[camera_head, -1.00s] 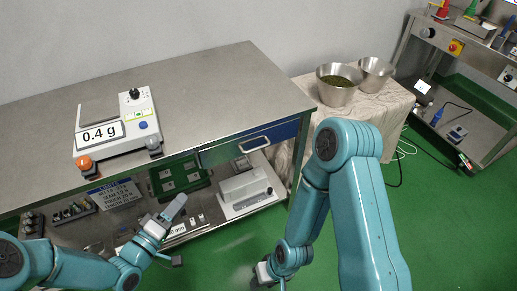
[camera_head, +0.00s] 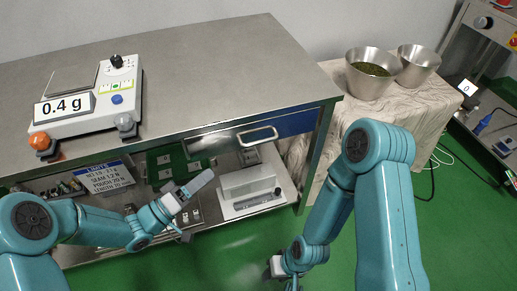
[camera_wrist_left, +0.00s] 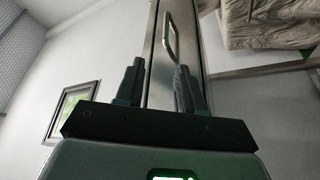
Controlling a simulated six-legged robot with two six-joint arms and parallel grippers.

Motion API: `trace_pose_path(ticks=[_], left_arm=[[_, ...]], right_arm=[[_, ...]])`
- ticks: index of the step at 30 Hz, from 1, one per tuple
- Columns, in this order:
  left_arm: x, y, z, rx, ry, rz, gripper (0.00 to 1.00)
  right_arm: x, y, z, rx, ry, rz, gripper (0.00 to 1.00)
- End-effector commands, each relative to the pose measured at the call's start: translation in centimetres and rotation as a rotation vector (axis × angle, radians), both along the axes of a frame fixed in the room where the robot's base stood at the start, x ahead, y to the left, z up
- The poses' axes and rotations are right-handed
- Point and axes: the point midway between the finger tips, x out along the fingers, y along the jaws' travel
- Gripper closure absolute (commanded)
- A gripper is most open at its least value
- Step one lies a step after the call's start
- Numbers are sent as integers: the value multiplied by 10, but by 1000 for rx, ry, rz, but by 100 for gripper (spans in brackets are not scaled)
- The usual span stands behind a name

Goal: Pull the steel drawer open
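The steel drawer (camera_head: 222,145) sits under the table top at its right end, with a loop-shaped metal handle (camera_head: 258,136) on its front. It looks closed. My left gripper (camera_head: 207,180) is below and left of the handle in the head view, apart from it. In the left wrist view its two dark fingers (camera_wrist_left: 158,82) are spread with nothing between them. The handle (camera_wrist_left: 170,38) shows beyond the fingertips, nearer the right finger.
A scale (camera_head: 90,95) reading 0.4 g stands on the steel table (camera_head: 210,80). Below are a green board (camera_head: 165,170), a limits sign (camera_head: 85,178) and a white device (camera_head: 250,185). Two metal bowls (camera_head: 370,80) stand on a cloth-covered table to the right.

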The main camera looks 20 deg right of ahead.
Motion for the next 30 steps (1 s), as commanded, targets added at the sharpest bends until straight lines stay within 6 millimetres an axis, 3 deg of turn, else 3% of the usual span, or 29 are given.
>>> trace_pose_path(ticks=[1,5,11,24,30], left_arm=[[-1,1,-10,-1,0,-1,62],[-3,1,-19,-1,-1,-4,62],[1,-13,-16,1,-4,-9,62],[40,-108,4,-1,-5,-10,62],[54,-139,11,0,-3,-7,62]], right_arm=[[0,0,-10,0,0,0,57],[0,0,-19,0,1,1,57],[0,0,-21,0,0,1,57],[0,0,-35,0,0,1,57],[0,0,-39,0,0,0,57]])
